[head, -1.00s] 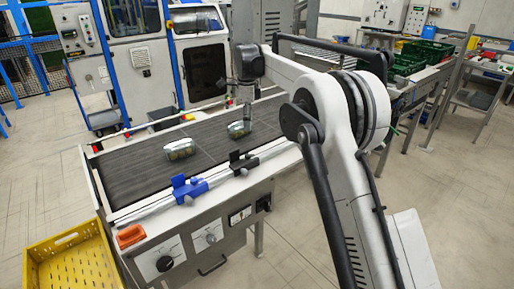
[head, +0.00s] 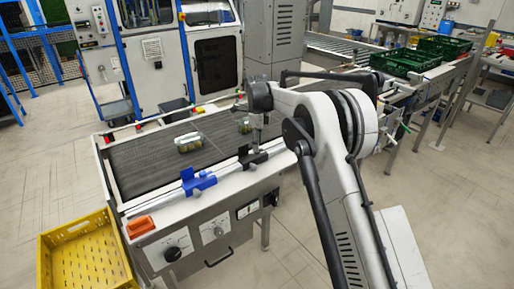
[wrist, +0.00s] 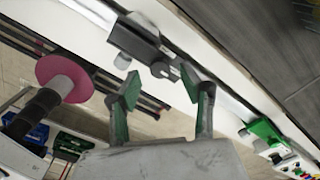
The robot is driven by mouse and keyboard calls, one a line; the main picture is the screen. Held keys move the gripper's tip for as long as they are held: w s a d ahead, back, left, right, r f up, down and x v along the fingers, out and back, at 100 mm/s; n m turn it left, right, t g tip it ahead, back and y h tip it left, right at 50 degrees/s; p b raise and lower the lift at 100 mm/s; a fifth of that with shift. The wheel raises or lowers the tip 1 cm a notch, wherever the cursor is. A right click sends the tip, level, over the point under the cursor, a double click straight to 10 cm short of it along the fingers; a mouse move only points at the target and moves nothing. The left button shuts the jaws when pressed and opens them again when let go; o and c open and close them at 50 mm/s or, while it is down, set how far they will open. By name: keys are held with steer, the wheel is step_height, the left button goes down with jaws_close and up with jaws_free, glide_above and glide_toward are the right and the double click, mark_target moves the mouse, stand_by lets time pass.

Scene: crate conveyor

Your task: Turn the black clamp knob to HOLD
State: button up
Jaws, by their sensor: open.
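The black clamp (head: 252,158) sits on the silver rail along the conveyor's near edge. In the wrist view, a dark grey clamp body (wrist: 135,40) shows at the top, with a small knob-like part (wrist: 161,70) at its lower end. My gripper (wrist: 160,88) is open, its two green-padded fingers either side of that small part, with nothing between them. I cannot tell whether they touch it. In the head view, my gripper (head: 257,143) hangs just over the black clamp, partly hiding it. No HOLD marking can be read.
A blue clamp (head: 197,181) sits left on the same rail. Packs (head: 190,142) lie on the dark belt (head: 145,165). The front panel has a black dial (head: 172,254) and a grey dial (head: 218,231). A yellow crate (head: 85,262) stands at lower left.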

steer(key=shift+f, duration=1.25)
steer(key=shift+c, duration=0.4)
jaws_close()
steer(key=shift+n, duration=0.3)
steer(key=n+b, duration=0.3)
steer(key=n, duration=0.1)
steer(key=shift+n, duration=0.3)
steer(key=n+b, duration=0.2)
steer(key=n, duration=0.4)
steer(key=shift+n, duration=0.4)
